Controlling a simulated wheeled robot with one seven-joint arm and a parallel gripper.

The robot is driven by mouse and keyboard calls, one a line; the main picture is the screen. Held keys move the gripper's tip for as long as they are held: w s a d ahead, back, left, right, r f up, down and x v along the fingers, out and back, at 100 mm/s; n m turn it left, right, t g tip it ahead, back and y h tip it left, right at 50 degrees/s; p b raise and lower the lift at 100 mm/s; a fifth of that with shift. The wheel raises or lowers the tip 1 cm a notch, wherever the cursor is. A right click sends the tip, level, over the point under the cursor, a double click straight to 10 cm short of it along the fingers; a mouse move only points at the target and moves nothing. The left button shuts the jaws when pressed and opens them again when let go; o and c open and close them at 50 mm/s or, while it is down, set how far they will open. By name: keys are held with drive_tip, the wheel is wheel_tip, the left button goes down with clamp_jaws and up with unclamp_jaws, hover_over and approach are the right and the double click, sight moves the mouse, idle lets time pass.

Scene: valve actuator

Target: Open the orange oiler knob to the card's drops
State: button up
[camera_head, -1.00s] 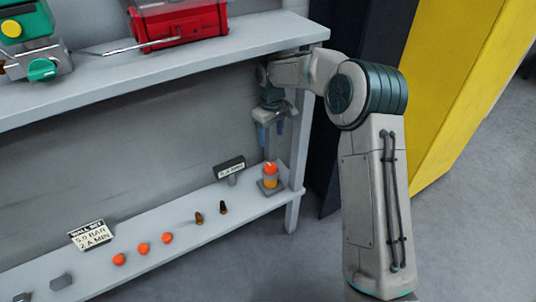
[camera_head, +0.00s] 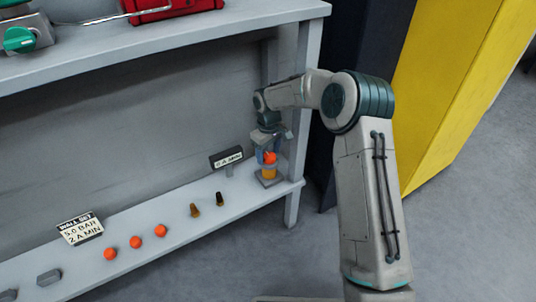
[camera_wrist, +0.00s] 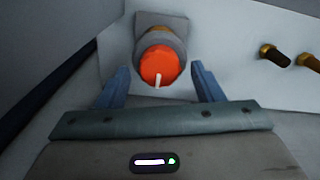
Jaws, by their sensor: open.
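The orange oiler knob (camera_head: 270,158) sits on top of the oiler (camera_head: 268,174), an amber and grey body at the right end of the lower shelf. In the wrist view the knob (camera_wrist: 160,65) is a round orange cap with a white pointer line toward the gripper. My gripper (camera_head: 268,152) is just above the knob, pointing down. In the wrist view its two blue fingers (camera_wrist: 160,85) are open, one on each side of the knob, with gaps visible. A small card (camera_head: 228,157) stands left of the oiler; its text is too small to read surely.
The upper shelf (camera_head: 170,45) overhangs, and a shelf post (camera_head: 300,130) is close right of my gripper.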

drive_tip(key=c, duration=1)
drive_tip(key=shift+m+p, duration=0.4)
drive_tip(key=shift+p, duration=0.05)
drive_tip(key=shift+r+m+p, duration=0.15)
drive_tip(key=shift+m+p, duration=0.4)
drive_tip(key=shift+m, duration=0.05)
drive_tip(key=shift+m+p, duration=0.9)
drive_tip(key=shift+m, duration=0.3)
drive_tip(key=m+p, duration=0.2)
drive_tip(key=m, duration=0.2)
drive_tip(key=shift+d+m, duration=0.15)
drive_tip(key=shift+m, duration=0.25)
drive_tip(key=shift+f, duration=0.2)
